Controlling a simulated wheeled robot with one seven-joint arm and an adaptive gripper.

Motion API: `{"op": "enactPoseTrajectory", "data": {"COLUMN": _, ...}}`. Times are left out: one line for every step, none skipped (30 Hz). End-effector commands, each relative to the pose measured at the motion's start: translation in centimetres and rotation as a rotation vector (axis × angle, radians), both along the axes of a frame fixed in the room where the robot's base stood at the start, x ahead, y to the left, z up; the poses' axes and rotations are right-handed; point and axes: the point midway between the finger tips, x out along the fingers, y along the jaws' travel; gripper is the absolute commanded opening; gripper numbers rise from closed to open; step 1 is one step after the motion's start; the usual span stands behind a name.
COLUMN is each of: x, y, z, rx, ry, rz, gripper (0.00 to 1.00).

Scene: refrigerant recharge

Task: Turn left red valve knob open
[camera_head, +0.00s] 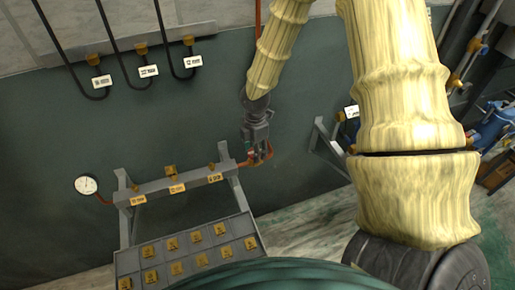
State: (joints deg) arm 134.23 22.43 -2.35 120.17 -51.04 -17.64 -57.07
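My gripper (258,155) points down at the right end of a grey manifold bar (155,188). An orange-red hose (244,163) shows beside and behind its fingertips. The fingers are small and overlap the hose, so I cannot tell whether they are open or touch anything. The bar carries small brass fittings, one at the middle (170,169), and several yellow labels. I cannot clearly make out a left red valve knob; it may be hidden or too small to tell.
A round white gauge (86,185) sits left of the bar. A grey tray (120,262) with several brass pieces is below. Three black hoses with labels hang from a wall rail (115,44). A bracket (325,140) and blue equipment (497,125) stand at right.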

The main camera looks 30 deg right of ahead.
Motion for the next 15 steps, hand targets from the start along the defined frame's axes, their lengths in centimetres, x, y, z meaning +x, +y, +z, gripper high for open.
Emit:
{"op": "enactPoseTrajectory", "data": {"x": -0.40, "y": 0.12, "z": -0.22, "rx": 0.001, "ry": 0.008, "rz": 0.001, "gripper": 0.49}}
{"op": "enactPoseTrajectory", "data": {"x": -0.40, "y": 0.11, "z": -0.22, "rx": 0.001, "ry": 0.008, "rz": 0.001, "gripper": 0.54}}
{"op": "enactPoseTrajectory", "data": {"x": -0.37, "y": 0.10, "z": -0.21, "rx": 0.001, "ry": 0.007, "rz": 0.001, "gripper": 0.62}}
{"op": "enactPoseTrajectory", "data": {"x": -0.35, "y": 0.08, "z": -0.19, "rx": 0.001, "ry": 0.007, "rz": 0.000, "gripper": 0.67}}
{"op": "enactPoseTrajectory", "data": {"x": -0.32, "y": 0.07, "z": -0.17, "rx": 0.001, "ry": 0.006, "rz": 0.000, "gripper": 0.67}}
{"op": "enactPoseTrajectory", "data": {"x": -0.29, "y": 0.05, "z": -0.15, "rx": 0.000, "ry": 0.006, "rz": 0.000, "gripper": 0.67}}
{"op": "enactPoseTrajectory", "data": {"x": -0.28, "y": 0.04, "z": -0.14, "rx": 0.000, "ry": 0.005, "rz": 0.000, "gripper": 0.67}}
{"op": "enactPoseTrajectory", "data": {"x": -0.26, "y": 0.02, "z": -0.13, "rx": 0.000, "ry": 0.005, "rz": 0.000, "gripper": 0.67}}
{"op": "enactPoseTrajectory", "data": {"x": -0.24, "y": 0.01, "z": -0.12, "rx": 0.000, "ry": 0.004, "rz": -0.001, "gripper": 0.67}}
{"op": "enactPoseTrajectory", "data": {"x": -0.23, "y": 0.00, "z": -0.11, "rx": 0.000, "ry": 0.004, "rz": -0.001, "gripper": 0.67}}
{"op": "enactPoseTrajectory", "data": {"x": -0.22, "y": -0.01, "z": -0.10, "rx": 0.000, "ry": 0.004, "rz": -0.001, "gripper": 0.67}}
{"op": "enactPoseTrajectory", "data": {"x": -0.21, "y": -0.02, "z": -0.09, "rx": 0.000, "ry": 0.004, "rz": -0.001, "gripper": 0.67}}
{"op": "enactPoseTrajectory", "data": {"x": -0.19, "y": -0.04, "z": -0.07, "rx": 0.000, "ry": 0.003, "rz": -0.001, "gripper": 0.67}}
{"op": "enactPoseTrajectory", "data": {"x": -0.18, "y": -0.04, "z": -0.04, "rx": 0.000, "ry": 0.003, "rz": -0.001, "gripper": 0.67}}
{"op": "enactPoseTrajectory", "data": {"x": -0.16, "y": -0.05, "z": 0.06, "rx": 0.000, "ry": 0.003, "rz": -0.001, "gripper": 0.67}}
